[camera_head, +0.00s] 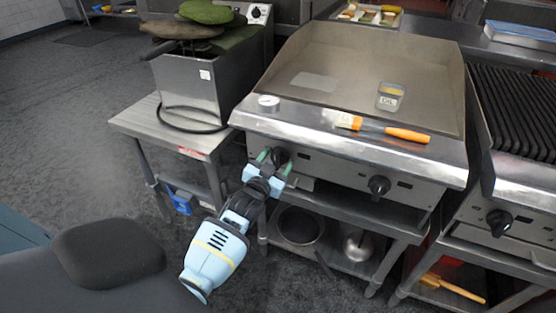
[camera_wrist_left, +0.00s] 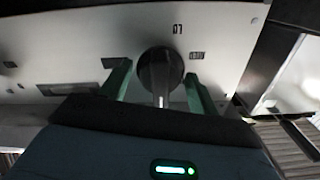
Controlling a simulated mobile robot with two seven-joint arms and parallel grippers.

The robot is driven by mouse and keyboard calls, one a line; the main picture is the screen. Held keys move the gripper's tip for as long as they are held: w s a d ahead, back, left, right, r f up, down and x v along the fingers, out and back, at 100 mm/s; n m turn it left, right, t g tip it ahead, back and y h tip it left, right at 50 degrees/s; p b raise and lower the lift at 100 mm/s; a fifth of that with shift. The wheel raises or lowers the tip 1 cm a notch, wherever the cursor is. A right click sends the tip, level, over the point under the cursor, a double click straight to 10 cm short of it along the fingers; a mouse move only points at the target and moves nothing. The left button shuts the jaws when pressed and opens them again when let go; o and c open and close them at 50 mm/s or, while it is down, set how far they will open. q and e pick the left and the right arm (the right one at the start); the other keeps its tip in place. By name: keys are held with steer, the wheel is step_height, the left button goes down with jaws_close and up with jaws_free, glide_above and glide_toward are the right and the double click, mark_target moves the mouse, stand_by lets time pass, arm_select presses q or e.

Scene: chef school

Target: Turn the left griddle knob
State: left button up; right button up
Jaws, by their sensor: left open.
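The griddle (camera_head: 350,60) has two black knobs on its front panel. The left griddle knob (camera_head: 280,157) is partly covered by my left gripper (camera_head: 273,160). In the left wrist view the round black knob (camera_wrist_left: 160,72), with its raised grip bar, sits between the two green fingers of my left gripper (camera_wrist_left: 160,82). The fingers are open, one on each side of the knob, with visible gaps, and seem not to touch it. The right griddle knob (camera_head: 379,186) is free. My right gripper is not in view.
A fryer (camera_head: 187,85) stands left on a steel table. A ribbed grill (camera_head: 520,100) is at right. Pots (camera_head: 299,225) sit on the shelf below.

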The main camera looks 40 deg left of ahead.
arm_select(q)
steer(key=shift+w+a, duration=0.1)
steer(key=shift+w, duration=0.35)
steer(key=c, duration=0.7)
steer(key=n+p, duration=0.1)
steer(key=n, duration=0.1)
steer(key=shift+r+n, duration=0.1)
steer(key=shift+n, duration=0.2)
steer(key=shift+n+p, duration=0.45)
steer(key=shift+n, duration=2.25)
